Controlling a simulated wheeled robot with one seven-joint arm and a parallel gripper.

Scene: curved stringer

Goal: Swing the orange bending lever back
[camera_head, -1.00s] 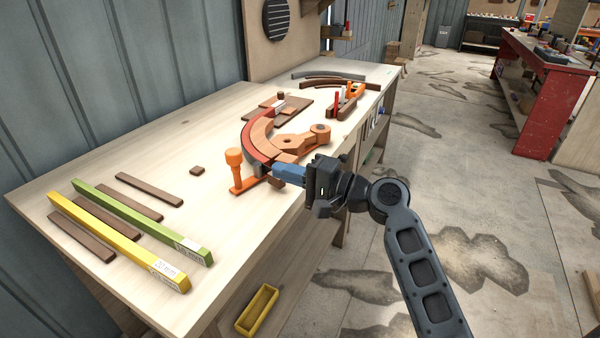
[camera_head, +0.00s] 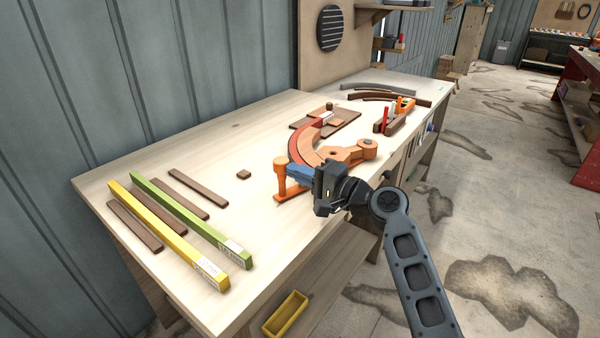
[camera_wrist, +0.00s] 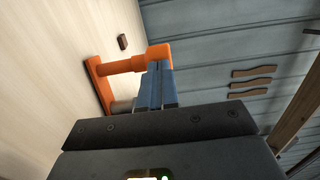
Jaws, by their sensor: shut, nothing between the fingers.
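The orange bending lever (camera_head: 281,182) stands at the near end of the curved bending form (camera_head: 312,143), with an upright post, a round knob on top and a flat bar at its foot. My gripper (camera_head: 290,169) has its blue fingers shut and empty, right beside the lever's post below the knob. In the wrist view the knob (camera_wrist: 159,54) overlaps the blue fingertips (camera_wrist: 155,68); I cannot tell if they touch. A red strip (camera_head: 294,150) runs along the form's outer curve. My wrist hides part of the form's near end.
A yellow bar (camera_head: 165,234), a green bar (camera_head: 190,220) and brown strips lie on the bench's left. A small brown block (camera_head: 244,174) lies left of the lever. An orange-handled tool caddy (camera_head: 395,118) stands behind right. Bare bench lies left of the lever.

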